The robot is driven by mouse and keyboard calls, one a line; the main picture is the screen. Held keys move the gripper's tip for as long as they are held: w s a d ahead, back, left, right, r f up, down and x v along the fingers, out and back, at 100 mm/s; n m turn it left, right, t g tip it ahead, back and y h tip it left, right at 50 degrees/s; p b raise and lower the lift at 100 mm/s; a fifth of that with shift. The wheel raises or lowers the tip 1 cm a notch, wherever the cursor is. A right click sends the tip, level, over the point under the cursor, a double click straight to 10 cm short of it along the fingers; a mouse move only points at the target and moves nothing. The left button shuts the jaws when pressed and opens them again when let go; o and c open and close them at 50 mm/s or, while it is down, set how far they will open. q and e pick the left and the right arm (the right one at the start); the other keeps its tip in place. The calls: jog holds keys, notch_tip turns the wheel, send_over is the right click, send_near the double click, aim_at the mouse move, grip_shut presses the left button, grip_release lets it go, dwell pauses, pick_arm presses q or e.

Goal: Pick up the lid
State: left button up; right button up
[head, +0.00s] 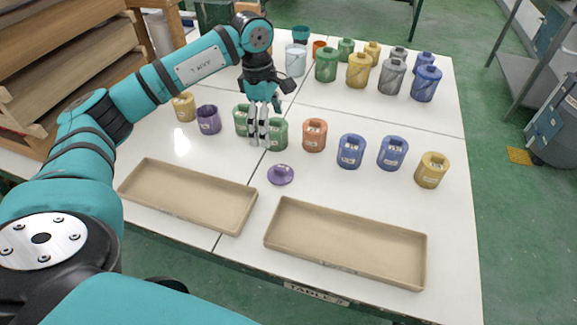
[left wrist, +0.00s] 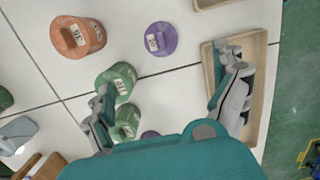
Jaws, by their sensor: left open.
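A small purple lid (head: 281,175) with a pale label lies on the white table, in front of the row of pots. In the left wrist view the purple lid (left wrist: 160,39) is fully visible on bare table, ahead of the fingers. My left gripper (head: 258,141) points down by two green pots, behind and left of the lid in the head view. In the left wrist view the jaws of my left gripper (left wrist: 165,78) are spread wide and empty, apart from the lid. My right gripper does not show.
Green pots (head: 277,133) stand close to the left fingers; an orange pot (head: 314,135) is to their right. A left beige tray (head: 190,216) and a right beige tray (head: 345,265) lie along the front. Bare table surrounds the lid.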

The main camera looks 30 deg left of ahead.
pick_arm(q)
jog(key=p, duration=0.1)
send_over(280, 168)
jog(key=a, duration=0.1)
notch_tip(280, 168, down, 10)
jog(key=shift+r, duration=0.1)
jog(key=f, duration=0.2)
jog(key=d+f+p, duration=0.1)
jog(key=f, duration=0.1)
jog(key=shift+f, duration=0.65)
jog(key=c, duration=1.1)
